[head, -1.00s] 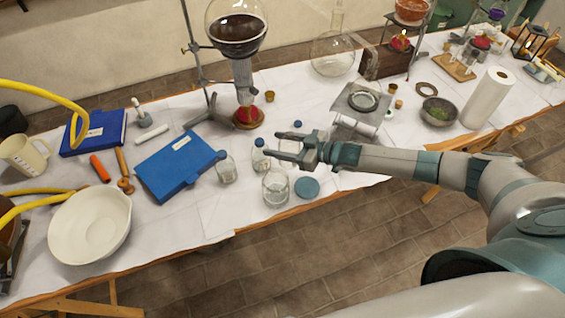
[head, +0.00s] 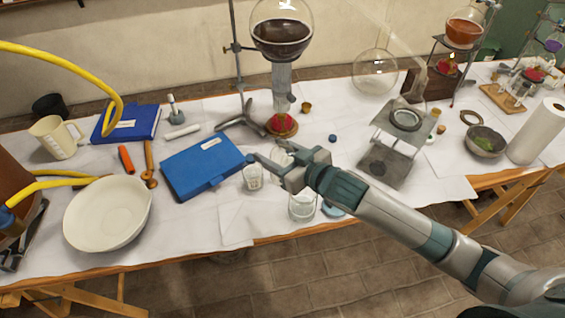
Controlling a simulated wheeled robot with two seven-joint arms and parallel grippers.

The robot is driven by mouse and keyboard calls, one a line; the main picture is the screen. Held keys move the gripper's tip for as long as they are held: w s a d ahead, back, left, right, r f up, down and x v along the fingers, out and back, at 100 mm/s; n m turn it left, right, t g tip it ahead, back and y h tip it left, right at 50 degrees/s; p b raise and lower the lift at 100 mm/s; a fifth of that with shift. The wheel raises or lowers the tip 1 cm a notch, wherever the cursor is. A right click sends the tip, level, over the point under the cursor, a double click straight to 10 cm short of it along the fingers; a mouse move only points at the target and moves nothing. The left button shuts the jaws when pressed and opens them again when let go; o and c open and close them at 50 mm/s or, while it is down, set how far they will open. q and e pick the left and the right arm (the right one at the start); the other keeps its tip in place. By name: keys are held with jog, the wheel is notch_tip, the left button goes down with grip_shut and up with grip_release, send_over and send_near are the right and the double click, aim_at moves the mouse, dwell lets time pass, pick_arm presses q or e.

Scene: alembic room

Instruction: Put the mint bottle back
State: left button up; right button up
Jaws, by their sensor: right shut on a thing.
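My right gripper (head: 266,152) reaches in from the right over the middle of the table. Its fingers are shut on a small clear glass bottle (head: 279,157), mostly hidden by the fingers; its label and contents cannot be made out. A clear glass (head: 253,180) stands just in front of the fingertips, and a wider clear glass jar (head: 301,209) stands under the gripper's wrist, partly hidden. My left gripper is out of the picture.
A blue case (head: 203,168) lies to the left, beside a large white bowl (head: 107,214). A round flask of dark liquid (head: 282,38) stands on a burner stand behind. A metal balance-like stand (head: 392,145) is to the right.

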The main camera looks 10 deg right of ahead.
jog(key=s+d+r+m+h+b, duration=0.1)
jog(key=s+d+r+m+t+h+b, duration=0.1)
jog(key=d, duration=0.1)
jog(key=s+d+m+h+b, duration=0.1)
jog(key=shift+d+r+t+h, duration=0.3)
jog(key=shift+d+r+h, duration=0.1)
jog(key=s+d+r+m+h+b, duration=0.1)
jog(key=s+d+m+h+b, duration=0.1)
jog(key=d, duration=0.4)
jog(key=shift+s+d+r+m+h, duration=0.2)
jog(key=shift+s+m+h, duration=0.45)
jog(key=shift+h, duration=0.25)
